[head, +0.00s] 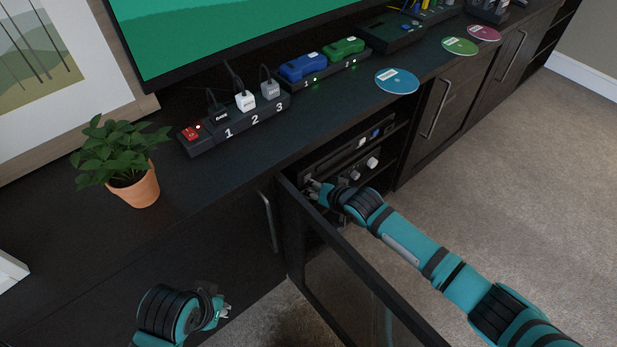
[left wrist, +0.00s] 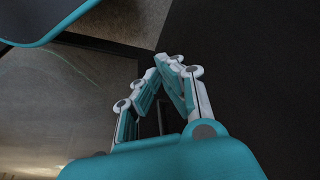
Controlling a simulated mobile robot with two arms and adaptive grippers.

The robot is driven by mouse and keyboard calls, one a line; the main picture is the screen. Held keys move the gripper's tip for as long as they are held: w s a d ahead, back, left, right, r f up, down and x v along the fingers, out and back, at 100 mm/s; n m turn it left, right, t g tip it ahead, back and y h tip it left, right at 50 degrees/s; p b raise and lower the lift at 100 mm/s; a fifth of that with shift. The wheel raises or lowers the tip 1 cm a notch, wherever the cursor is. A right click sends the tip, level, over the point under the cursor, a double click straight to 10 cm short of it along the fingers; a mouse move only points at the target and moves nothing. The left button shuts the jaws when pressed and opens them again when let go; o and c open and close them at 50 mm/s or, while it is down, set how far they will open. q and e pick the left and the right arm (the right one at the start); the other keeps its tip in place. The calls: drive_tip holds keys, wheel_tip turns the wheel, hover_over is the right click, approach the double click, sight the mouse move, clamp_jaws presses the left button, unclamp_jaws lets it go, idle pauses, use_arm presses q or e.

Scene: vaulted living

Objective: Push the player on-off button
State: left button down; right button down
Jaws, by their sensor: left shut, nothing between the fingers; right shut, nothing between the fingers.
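Two dark devices sit in the open cabinet compartment in the head view. The upper one (head: 346,153) has a long dark front with a small blue and a small white control at its right end. The lower one (head: 363,170) has pale round knobs. I cannot tell for certain which is the player. My right gripper (head: 313,186) is shut and empty at the left end of the devices' fronts; it hides that part, and contact cannot be told. My left gripper (head: 225,307) is shut and empty, low in front of the cabinet; it also shows in the left wrist view (left wrist: 170,62).
A glass-panelled cabinet door (head: 293,222) stands open, below and left of my right arm. On the cabinet top are a potted plant (head: 136,187), a numbered power strip (head: 238,125), a charger (head: 318,82) and discs (head: 397,81). Carpet (head: 500,180) lies clear at right.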

use_arm(q)
drive_tip(key=shift+s+r, duration=0.2)
drive_tip(key=shift+r, duration=0.05)
use_arm(e)
drive_tip(key=shift+w+a, duration=0.25)
use_arm(q)
drive_tip(key=shift+r, duration=0.3)
drive_tip(key=shift+w, duration=0.1)
use_arm(e)
drive_tip(key=shift+s+d, duration=0.15)
drive_tip(key=shift+s+d+p, duration=0.15)
drive_tip(key=shift+p, duration=0.3)
drive_tip(key=shift+s+d+p, duration=0.2)
drive_tip(key=shift+p, duration=0.1)
use_arm(q)
drive_tip(key=x, duration=0.7)
drive_tip(key=shift+s+d, duration=0.2)
use_arm(e)
drive_tip(key=shift+s+d, duration=0.1)
